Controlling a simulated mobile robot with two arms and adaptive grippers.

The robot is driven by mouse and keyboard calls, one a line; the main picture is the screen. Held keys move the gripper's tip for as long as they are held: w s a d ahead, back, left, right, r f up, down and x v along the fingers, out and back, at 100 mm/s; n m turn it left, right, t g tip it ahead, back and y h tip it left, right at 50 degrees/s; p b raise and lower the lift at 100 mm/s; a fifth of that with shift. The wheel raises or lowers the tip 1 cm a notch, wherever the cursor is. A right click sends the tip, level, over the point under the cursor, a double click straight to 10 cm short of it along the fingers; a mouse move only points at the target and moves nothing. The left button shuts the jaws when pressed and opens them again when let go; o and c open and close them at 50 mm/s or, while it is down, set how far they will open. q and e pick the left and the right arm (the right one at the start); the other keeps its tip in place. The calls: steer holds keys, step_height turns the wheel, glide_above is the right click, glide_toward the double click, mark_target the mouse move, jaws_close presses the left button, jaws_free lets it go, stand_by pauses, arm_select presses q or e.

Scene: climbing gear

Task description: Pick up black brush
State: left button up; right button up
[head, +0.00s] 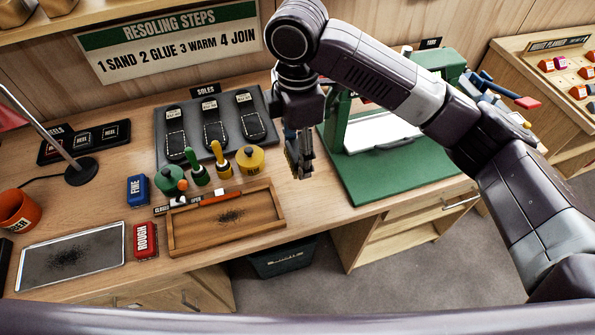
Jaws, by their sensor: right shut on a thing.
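My right gripper (302,165) hangs pointing down over the bench, between the wooden tray and the green press. It is shut on a dark thing that looks like the black brush. The gripper and its shade hide most of that thing, so its outline is not clear. A green-handled brush (197,172) and a yellow-handled brush (222,164) stand upright behind the tray, left of my gripper. No other black brush shows on the bench. My left gripper is not in view.
A wooden tray (178,244) with dark bristles or filings, a yellow pot (249,159), a blue FINE block (138,190) and a red ROUGH block (145,240) lie to the left. The green press (385,182) stands right. A sole board (165,112) lies behind.

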step_height(320, 180, up, 11)
steer(key=shift+b, duration=0.4)
